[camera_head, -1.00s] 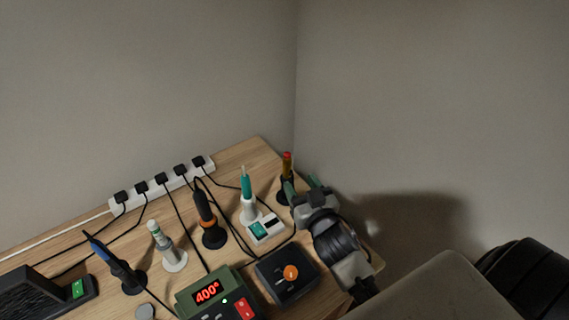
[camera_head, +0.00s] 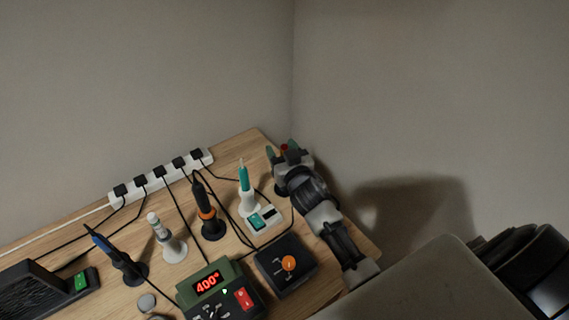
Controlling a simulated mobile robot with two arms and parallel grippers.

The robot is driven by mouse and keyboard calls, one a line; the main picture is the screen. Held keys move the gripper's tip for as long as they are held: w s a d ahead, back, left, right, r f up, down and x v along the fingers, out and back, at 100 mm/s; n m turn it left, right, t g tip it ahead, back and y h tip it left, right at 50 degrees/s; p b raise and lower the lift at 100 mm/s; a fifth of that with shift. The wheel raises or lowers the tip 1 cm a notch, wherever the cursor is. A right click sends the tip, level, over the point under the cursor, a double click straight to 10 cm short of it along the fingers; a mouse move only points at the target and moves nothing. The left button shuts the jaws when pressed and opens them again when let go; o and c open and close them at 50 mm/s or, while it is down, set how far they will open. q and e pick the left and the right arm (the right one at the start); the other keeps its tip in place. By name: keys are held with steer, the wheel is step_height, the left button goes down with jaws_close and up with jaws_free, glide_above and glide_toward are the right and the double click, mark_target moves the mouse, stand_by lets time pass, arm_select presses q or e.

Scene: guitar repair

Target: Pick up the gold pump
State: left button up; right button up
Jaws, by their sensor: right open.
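The pump that best fits the gold one (camera_head: 284,147) stands at the far right corner of the table. Only its red-orange top shows now; its body is mostly hidden by my right gripper. My right gripper (camera_head: 281,151) is open, with its greenish fingertips on either side of the pump's top. I cannot tell whether the fingers touch it. A part of the dark stand (camera_head: 280,190) shows beneath the gripper. My left gripper is not in view.
A teal-tipped tool in a white stand (camera_head: 249,206) is just left of my gripper. An orange-ringed iron (camera_head: 206,210), a white tool (camera_head: 160,228) and a blue iron (camera_head: 112,256) stand further left. A green station (camera_head: 214,285) and black box (camera_head: 287,265) are in front. A power strip (camera_head: 160,178) lies behind.

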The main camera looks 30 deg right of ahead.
steer(key=shift+c, duration=1.3)
jaws_close()
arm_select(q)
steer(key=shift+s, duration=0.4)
arm_select(e)
steer(key=shift+r, duration=0.1)
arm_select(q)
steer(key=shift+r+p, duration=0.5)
arm_select(e)
step_height(320, 180, up, 10)
